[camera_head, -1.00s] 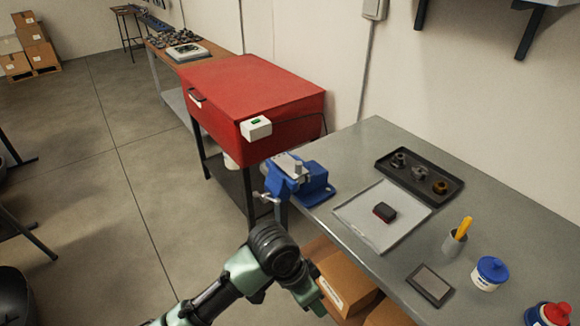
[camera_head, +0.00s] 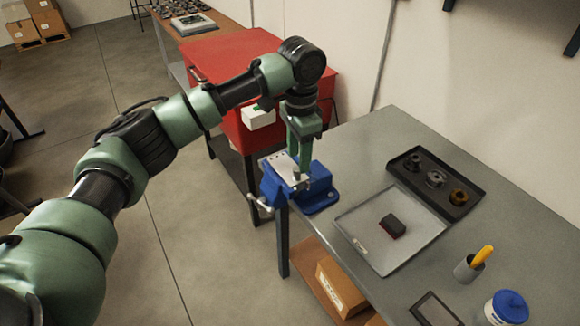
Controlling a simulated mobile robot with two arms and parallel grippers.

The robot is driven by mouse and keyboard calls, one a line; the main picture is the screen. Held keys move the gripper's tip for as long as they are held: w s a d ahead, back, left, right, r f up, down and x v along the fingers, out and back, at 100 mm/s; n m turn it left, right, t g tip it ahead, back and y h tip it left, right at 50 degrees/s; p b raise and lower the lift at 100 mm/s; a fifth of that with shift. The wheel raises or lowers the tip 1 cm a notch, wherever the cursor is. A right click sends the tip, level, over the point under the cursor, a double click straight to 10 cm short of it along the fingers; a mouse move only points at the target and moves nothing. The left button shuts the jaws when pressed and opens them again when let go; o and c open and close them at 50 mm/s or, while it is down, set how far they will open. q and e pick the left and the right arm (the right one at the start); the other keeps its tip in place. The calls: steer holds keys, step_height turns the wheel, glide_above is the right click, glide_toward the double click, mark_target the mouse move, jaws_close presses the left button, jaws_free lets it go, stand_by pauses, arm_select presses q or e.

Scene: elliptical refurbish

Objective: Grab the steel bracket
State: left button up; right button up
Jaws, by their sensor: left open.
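The steel bracket (camera_head: 281,166) is a pale grey metal plate with small dark holes. It sits at the top of the blue vise (camera_head: 318,190), which is fixed at the left corner of the grey workbench. My left gripper (camera_head: 299,174) points down from above, with its fingers over the right part of the bracket. The gripper is open. Its fingers hide part of the bracket, and I cannot tell whether they touch it. My right gripper is out of view.
On the bench are a light tray (camera_head: 365,252) with a dark block (camera_head: 392,226), a black tray (camera_head: 470,171) with several round parts, a cup (camera_head: 468,270) and a blue-lidded tub (camera_head: 507,306).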

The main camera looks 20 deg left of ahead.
mark_target(297, 169)
arm_select(q)
steer(key=shift+s+a+f+p, duration=0.1)
steer(key=shift+s+f+p, duration=0.05)
steer(key=shift+f+p, duration=0.3)
steer(key=shift+s+a+f+p, duration=0.15)
steer(key=shift+f+p, duration=0.15)
steer(key=shift+f, duration=0.2)
steer(key=shift+w+f, duration=0.25)
steer(key=shift+f, duration=0.7)
steer(key=shift+w+f+p, duration=0.3)
steer(key=shift+f, duration=0.65)
steer(key=shift+s+r, duration=0.1)
steer(key=shift+d, duration=0.1)
jaws_close()
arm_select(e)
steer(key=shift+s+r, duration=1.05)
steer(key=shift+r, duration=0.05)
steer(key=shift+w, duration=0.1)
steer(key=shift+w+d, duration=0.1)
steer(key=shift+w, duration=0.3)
